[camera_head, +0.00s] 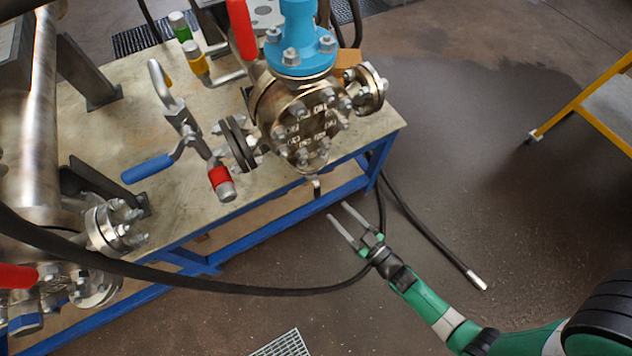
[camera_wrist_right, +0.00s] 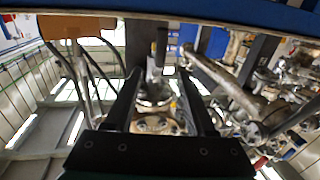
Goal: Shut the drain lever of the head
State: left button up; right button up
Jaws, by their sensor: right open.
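The vessel head (camera_head: 305,125) is a round bolted metal flange at the front of the table, below a blue flanged neck (camera_head: 298,40). A small fitting with a dark end (camera_head: 317,187) hangs under it; it may be the drain lever, mostly hidden by the head. In the right wrist view a dark-handled lever (camera_wrist_right: 161,45) shows between the fingers, above a round metal flange (camera_wrist_right: 155,100). My right gripper (camera_head: 338,211) is open and empty, below and just right of the fitting, apart from it. It also shows in the wrist view (camera_wrist_right: 159,70). My left gripper is not in view.
The steel table (camera_head: 85,125) has a blue frame (camera_head: 240,235). A black hose (camera_head: 230,287) sweeps across the front, passing by my right wrist. Blue (camera_head: 148,169), red (camera_head: 242,28) and other valve handles stand nearby. The floor on the right is mostly clear, with a yellow-framed stand (camera_head: 580,105).

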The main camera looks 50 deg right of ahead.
aim_at(317, 190)
jog(key=w+b, duration=0.1)
jog(key=w, duration=0.2)
jog(key=w+d+b, duration=0.1)
jog(key=w, duration=0.3)
jog(key=w+b, duration=0.1)
jog(key=w, duration=0.2)
jog(key=shift+w+d, duration=0.15)
jog(key=shift+w, duration=0.1)
grip_shut()
dwell(0.9)
